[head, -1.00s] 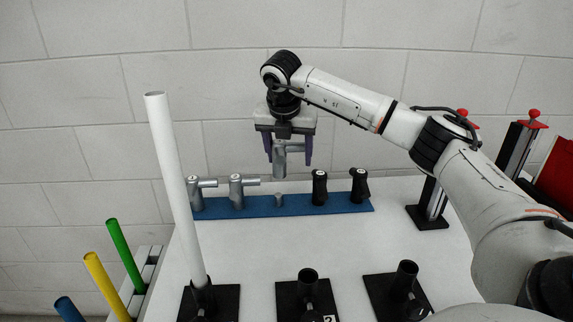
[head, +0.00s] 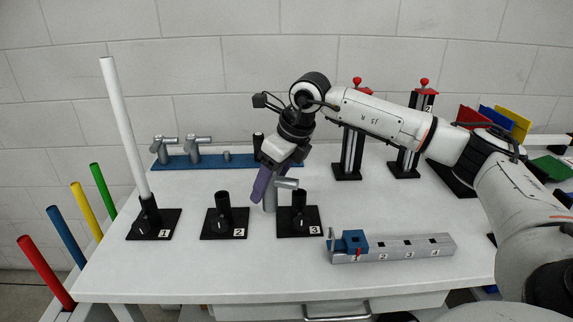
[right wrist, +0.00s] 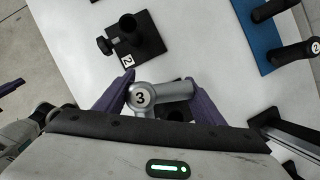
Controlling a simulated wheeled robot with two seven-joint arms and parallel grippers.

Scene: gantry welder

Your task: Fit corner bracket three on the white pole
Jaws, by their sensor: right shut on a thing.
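Corner bracket three is a light grey fitting with a side arm; it shows in the head view (head: 287,183) and, with its "3" label, in the right wrist view (right wrist: 140,96). My right gripper (head: 266,190) is shut on it, fingers either side, above the table between bases 2 and 3; it also shows in the right wrist view (right wrist: 163,86). The white pole (head: 126,130) stands nearly upright in the black base marked 1 (head: 167,224), left of the bracket and apart from it. The pole is not in the right wrist view.
Black base 2 (head: 222,222) and base 3 (head: 299,220) have empty upright sockets. A blue strip (head: 207,162) behind holds two grey brackets and a small peg. A grey rail with a blue block (head: 355,241) lies front right. Coloured poles (head: 67,237) stand left.

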